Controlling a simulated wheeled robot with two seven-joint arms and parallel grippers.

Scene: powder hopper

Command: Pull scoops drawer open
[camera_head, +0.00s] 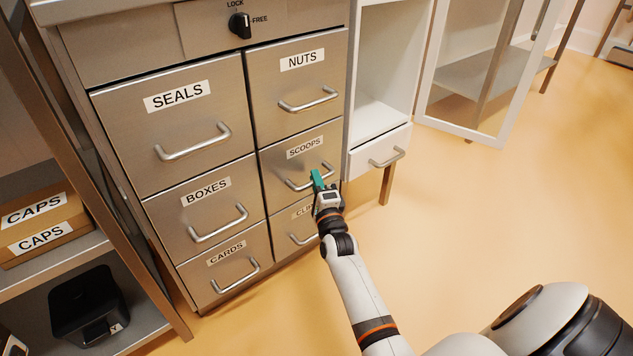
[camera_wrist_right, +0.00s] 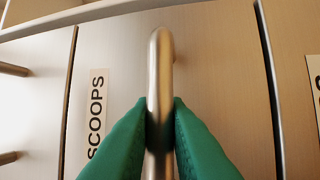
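The scoops drawer (camera_head: 279,164) is in the right column of a metal cabinet, below the nuts drawer. Its front looks flush with its neighbours. It also shows in the right wrist view (camera_wrist_right: 225,75), with its label turned sideways. Its bar handle (camera_head: 297,186) runs between the green fingers of my right gripper (camera_head: 317,180). In the right wrist view the fingers (camera_wrist_right: 160,125) press against both sides of the handle (camera_wrist_right: 160,60), so the gripper is shut on it. The fingers hide part of the bar. My left gripper is not in view.
The nuts drawer (camera_head: 301,90), seals drawer (camera_head: 170,125), boxes drawer (camera_head: 205,208) and cards drawer (camera_head: 226,268) look closed. A lock knob (camera_head: 239,25) sits above. A white cabinet (camera_head: 378,158) with an open glass door (camera_head: 490,135) stands right. The floor (camera_head: 480,220) in front is clear.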

